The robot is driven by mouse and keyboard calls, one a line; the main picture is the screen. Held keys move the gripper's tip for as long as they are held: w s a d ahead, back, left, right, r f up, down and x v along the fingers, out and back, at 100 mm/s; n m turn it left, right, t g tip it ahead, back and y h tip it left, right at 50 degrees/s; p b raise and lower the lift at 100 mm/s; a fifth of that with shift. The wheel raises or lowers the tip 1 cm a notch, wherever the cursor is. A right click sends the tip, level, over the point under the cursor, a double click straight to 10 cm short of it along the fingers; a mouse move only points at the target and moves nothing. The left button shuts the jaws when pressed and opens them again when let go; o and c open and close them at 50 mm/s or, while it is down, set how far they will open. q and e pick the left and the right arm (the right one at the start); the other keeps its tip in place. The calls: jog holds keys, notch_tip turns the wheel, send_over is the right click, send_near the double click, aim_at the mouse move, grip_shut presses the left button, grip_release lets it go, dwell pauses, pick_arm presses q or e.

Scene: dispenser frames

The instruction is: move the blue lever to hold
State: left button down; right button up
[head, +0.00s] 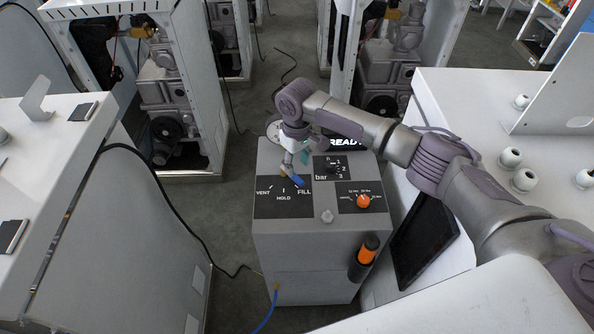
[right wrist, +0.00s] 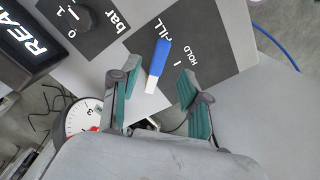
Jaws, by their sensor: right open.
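The blue lever (head: 297,180) is on the black VENT/HOLD/FILL plate (head: 270,207) on top of the grey box. Its blue end lies close to the FILL label, to the right of the HOLD mark. It also shows in the right wrist view (right wrist: 159,60), with a white part at its near end. My right gripper (head: 291,165) is above the plate at the lever. In the right wrist view its fingers (right wrist: 158,82) are open, with the lever showing between them and a gap on each side. My left gripper is not in view.
The grey box (head: 305,255) also carries a bar selector (head: 335,168), an orange knob (head: 363,201) and a lit READY sign (head: 345,143). A gauge (right wrist: 82,120) stands behind. White counters (head: 40,135) flank both sides.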

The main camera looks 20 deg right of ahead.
aim_at(297, 178)
notch_tip(297, 178, down, 5)
jog(key=shift+f, duration=0.1)
dwell(0.3)
grip_shut()
